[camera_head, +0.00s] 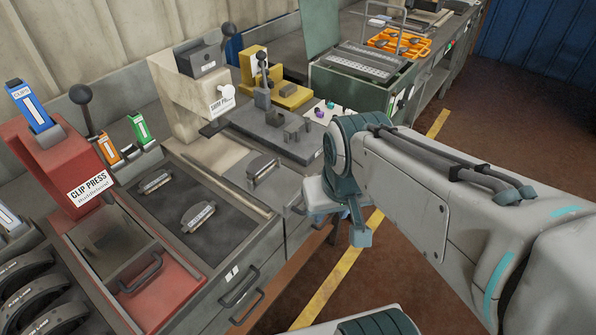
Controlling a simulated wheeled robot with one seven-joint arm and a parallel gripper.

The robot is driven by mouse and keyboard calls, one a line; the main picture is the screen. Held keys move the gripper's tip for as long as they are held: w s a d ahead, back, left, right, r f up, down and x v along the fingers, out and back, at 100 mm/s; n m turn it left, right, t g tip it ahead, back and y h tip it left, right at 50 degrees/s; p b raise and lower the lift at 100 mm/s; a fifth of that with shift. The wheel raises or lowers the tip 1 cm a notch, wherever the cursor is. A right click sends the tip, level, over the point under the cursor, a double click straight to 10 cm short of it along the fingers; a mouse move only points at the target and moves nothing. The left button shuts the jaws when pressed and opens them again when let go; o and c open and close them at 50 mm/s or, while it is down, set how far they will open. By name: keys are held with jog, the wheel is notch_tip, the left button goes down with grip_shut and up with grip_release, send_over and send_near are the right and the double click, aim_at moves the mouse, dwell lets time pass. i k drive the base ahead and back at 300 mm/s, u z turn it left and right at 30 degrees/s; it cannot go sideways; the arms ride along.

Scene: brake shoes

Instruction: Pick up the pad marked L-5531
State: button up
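Two brake pads with pale labels lie on the dark tray (236,237) set into the bench: one farther back (155,182) and one nearer (198,216). A third pad (262,168) sits on the grey surface to their right. The labels are too small to read, so I cannot tell which pad is marked L-5531. My gripper (360,237) hangs at the end of my arm, right of the bench's front edge and apart from all three pads. My own arm partly hides it, and its finger opening does not show clearly.
A red clip press (88,188) with a lever stands at the left, beside several dark curved shoes (30,290). A beige machine (190,95), a grey fixture (285,130) and a green machine (360,75) line the back. The floor (500,125) right of the bench is open.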

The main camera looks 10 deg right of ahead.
aim_at(258, 168)
jog(key=u, duration=0.15)
jog(key=k, duration=0.5)
jog(key=u, duration=0.6)
jog(key=k, duration=0.8)
jog(key=z, duration=0.45)
jog(key=i, duration=0.6)
jog(key=z, duration=0.6)
jog(key=i, duration=0.65)
jog(key=u, duration=0.8)
jog(key=i, duration=0.6)
jog(key=u, duration=0.75)
